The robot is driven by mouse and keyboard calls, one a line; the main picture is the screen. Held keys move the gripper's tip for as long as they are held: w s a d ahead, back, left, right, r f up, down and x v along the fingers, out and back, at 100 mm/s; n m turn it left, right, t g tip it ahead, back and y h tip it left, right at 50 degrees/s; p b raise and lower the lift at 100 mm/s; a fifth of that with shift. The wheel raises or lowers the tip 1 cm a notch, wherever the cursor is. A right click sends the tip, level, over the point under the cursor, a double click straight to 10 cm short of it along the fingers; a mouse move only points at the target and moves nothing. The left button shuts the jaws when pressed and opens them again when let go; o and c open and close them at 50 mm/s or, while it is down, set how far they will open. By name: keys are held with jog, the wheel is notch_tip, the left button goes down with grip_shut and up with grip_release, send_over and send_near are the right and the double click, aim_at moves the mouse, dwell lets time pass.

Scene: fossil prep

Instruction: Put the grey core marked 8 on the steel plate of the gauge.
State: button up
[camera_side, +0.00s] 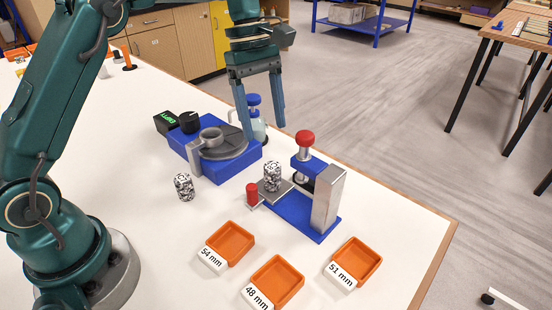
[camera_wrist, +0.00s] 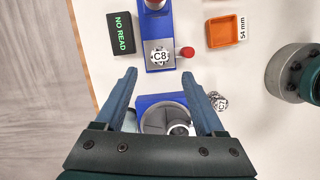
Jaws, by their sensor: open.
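The speckled grey core (camera_side: 272,176) stands upright on the steel plate (camera_side: 289,194) of the blue gauge (camera_side: 312,216). Its top reads C8 in the wrist view (camera_wrist: 159,56). The red-knobbed plunger (camera_side: 305,140) is beside the core in the side view; I cannot tell whether they touch. My gripper (camera_side: 263,130) is open and empty, raised above the rear of the bench, apart from the core. In the wrist view its fingertips (camera_wrist: 159,75) spread below the core in the picture.
A second speckled core, marked C7 (camera_wrist: 220,102), stands on the white bench beside the blue turntable unit (camera_side: 222,162). A black display (camera_wrist: 122,32) reads NO READ. Orange trays labelled 54 mm (camera_side: 235,237), 48 mm (camera_side: 284,277) and 51 mm (camera_side: 360,258) sit at the front. A blue-topped bottle (camera_side: 256,108) stands behind.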

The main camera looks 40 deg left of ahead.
jog(key=s+r+m+t+y, duration=0.2)
jog(key=s+r+m+t, duration=0.1)
jog(key=s+r+m, duration=0.45)
jog(key=s+f+m+t, duration=0.1)
jog(key=s+f+m, duration=0.1)
jog(key=s+m, duration=0.2)
jog(key=s+a+f+m+t, duration=0.1)
jog(key=s+f+m+t, duration=0.1)
jog(key=s, duration=0.5)
jog(key=shift+f+m+y, duration=0.4)
jog(key=shift+f+m, duration=0.35)
jog(key=shift+m, duration=0.4)
